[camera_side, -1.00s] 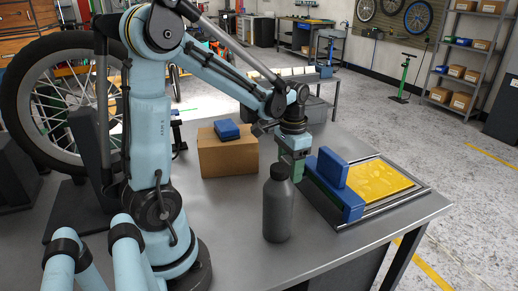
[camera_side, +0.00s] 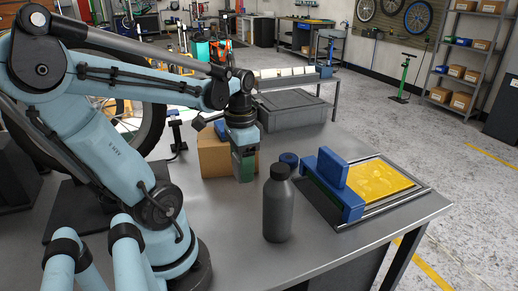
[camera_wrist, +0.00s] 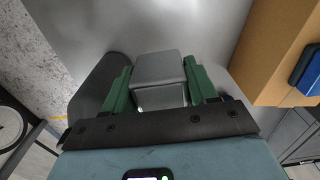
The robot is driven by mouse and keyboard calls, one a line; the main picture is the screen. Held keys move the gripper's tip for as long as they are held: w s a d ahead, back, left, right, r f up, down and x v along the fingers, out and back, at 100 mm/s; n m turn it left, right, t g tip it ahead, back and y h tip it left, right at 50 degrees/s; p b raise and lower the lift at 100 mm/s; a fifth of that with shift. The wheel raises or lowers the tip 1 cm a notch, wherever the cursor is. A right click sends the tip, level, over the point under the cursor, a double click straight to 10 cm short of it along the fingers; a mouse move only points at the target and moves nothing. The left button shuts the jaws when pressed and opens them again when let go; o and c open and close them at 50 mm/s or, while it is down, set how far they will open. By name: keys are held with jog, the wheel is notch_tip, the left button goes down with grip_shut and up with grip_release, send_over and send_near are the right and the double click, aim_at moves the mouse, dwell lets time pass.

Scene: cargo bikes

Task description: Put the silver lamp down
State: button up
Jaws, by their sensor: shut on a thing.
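My gripper (camera_side: 243,172) points down over the grey table, in front of the cardboard box in the side view. In the wrist view my gripper (camera_wrist: 160,88) has its green fingers closed on the two sides of a small grey, box-shaped thing, which I take to be the silver lamp (camera_wrist: 160,68). The lamp has a paler, shiny part at its near end. In the side view the fingers hide the lamp, and I cannot tell whether it touches the table.
The cardboard box (camera_side: 212,158), with a blue item (camera_side: 220,130) on top, stands close behind my gripper. A grey bottle (camera_side: 278,208) stands to the front right. A blue roll (camera_side: 289,160) and a yellow-screened frame (camera_side: 372,182) with blue blocks are further right. Front table is clear.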

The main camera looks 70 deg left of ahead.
jog(key=shift+s+d+f, duration=0.1)
jog(key=shift+s+f, duration=0.1)
jog(key=shift+s, duration=0.4)
jog(key=shift+f, duration=4.95)
jog(key=shift+f, duration=0.15)
jog(key=o, duration=1.2)
jog(key=shift+c, duration=0.2)
jog(key=shift+r, duration=6.2)
jog(key=shift+f, duration=0.15)
